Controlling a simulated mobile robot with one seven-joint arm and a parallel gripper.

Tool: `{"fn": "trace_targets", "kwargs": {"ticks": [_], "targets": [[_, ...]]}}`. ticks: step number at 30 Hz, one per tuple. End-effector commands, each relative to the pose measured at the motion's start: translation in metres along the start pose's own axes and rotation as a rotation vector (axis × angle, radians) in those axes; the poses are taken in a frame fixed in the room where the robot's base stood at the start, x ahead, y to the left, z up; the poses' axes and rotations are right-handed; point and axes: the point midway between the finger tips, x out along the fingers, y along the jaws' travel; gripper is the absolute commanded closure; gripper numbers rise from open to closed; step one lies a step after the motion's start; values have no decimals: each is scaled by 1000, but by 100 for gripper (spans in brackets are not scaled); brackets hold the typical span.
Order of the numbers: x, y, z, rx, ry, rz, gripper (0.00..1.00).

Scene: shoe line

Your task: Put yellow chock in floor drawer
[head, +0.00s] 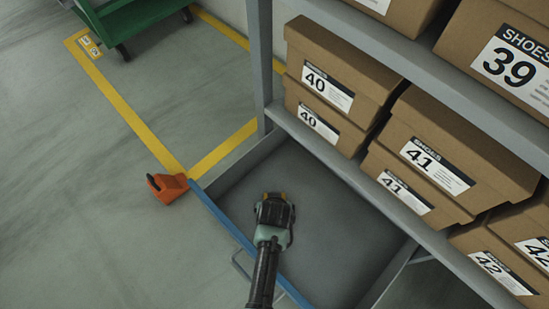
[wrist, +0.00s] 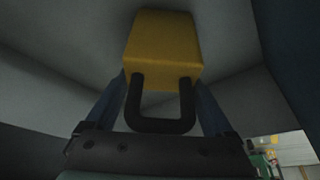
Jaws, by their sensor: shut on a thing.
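The yellow chock (wrist: 165,45) with a black handle (wrist: 163,123) is between my gripper's fingers in the wrist view. My gripper (head: 275,197) is shut on it, and only a bit of yellow shows at the fingertips in the head view. The floor drawer (head: 320,215) is pulled open below the shelf, with a blue front edge (head: 238,235). My gripper is over the drawer's inside, near the blue front. The drawer floor I can see is bare. I cannot tell whether the chock touches the drawer floor.
An orange chock (head: 170,187) with a black handle lies on the floor by the drawer's left corner. Shelves with shoe boxes (head: 430,160) rise behind the drawer, beside a grey upright (head: 260,60). A green cart (head: 130,20) stands at the back left.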

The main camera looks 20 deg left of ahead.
Motion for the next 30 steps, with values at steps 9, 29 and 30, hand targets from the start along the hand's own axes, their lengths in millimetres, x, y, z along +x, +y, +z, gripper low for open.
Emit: {"fn": "trace_targets", "kwargs": {"ticks": [9, 29, 30], "targets": [[2, 0, 1, 0, 0, 0, 0], [-74, 0, -2, 1, 0, 0, 0], [-81, 0, -2, 0, -1, 0, 0]]}}
